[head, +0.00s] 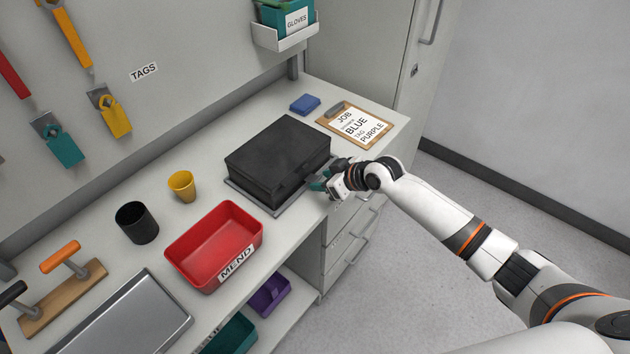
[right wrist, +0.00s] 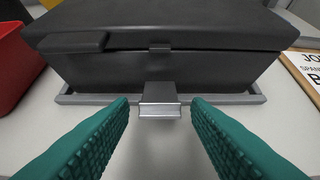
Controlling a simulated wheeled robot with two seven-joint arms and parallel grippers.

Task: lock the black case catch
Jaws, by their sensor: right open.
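The black case (head: 278,160) stands on the worktop with its lid down, and its front fills the top of the right wrist view (right wrist: 210,72). The catch (right wrist: 160,98) is a dark flap with a pale metal end at the middle of the case front. It appears to stick out toward me, apart from the small black tab (right wrist: 160,47) at the lid seam. My right gripper (head: 322,184) is at the case's front side. Its teal fingers are open, one on each side of the catch, with gaps and nothing held. My left gripper is not in view.
The case sits in a shallow grey tray (head: 248,199). A red MEND bin (head: 190,262) is to its left, with a yellow cup (head: 182,186) and black cup (head: 137,223) beyond. A clipboard (head: 380,133) and blue block (head: 305,104) lie to the right and behind. Drawers are below.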

